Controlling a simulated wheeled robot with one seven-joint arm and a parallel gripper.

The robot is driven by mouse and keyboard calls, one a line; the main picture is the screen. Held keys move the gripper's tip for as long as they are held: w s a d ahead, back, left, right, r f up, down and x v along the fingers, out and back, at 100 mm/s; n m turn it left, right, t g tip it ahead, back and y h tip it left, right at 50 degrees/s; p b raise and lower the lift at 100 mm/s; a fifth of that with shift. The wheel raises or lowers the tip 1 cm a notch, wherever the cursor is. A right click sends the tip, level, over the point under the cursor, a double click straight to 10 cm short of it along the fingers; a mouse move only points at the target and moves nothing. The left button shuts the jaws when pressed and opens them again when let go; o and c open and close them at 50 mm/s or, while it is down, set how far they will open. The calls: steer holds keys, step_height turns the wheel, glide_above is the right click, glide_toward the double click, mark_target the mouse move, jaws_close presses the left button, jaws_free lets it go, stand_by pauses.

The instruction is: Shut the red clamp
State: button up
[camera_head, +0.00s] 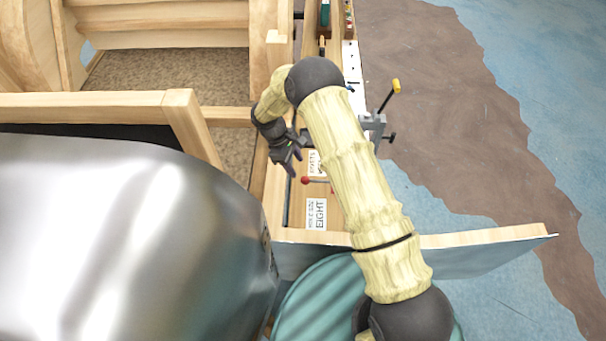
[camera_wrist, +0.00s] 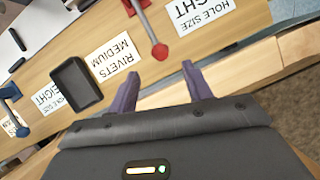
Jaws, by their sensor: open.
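The red clamp shows in the wrist view as a grey metal lever with a red knob (camera_wrist: 159,51) at its end; the lever runs up to a red part at the top edge, where the rest is cut off. In the head view its red knob (camera_head: 305,181) sits over the wooden bench, with the lever running right under my arm. My gripper (camera_wrist: 160,78) is open and empty, its two purple fingers pointing toward the knob, which appears just beyond the gap between them. In the head view my gripper (camera_head: 291,158) is just above and left of the knob.
The wooden bench (camera_wrist: 235,58) carries labels such as "RIVETS MEDIUM" (camera_wrist: 112,62) and "HOLE SIZE EIGHT" (camera_head: 316,214). A black tray (camera_wrist: 76,84) and a blue clamp (camera_wrist: 10,92) lie left. A grey device with a yellow handle (camera_head: 396,86) stands right of my arm.

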mark_target(303, 177)
steer(key=p+x, duration=0.1)
steer(key=x, duration=0.6)
steer(key=shift+f+p, duration=0.3)
steer(key=shift+p, duration=0.05)
jaws_close()
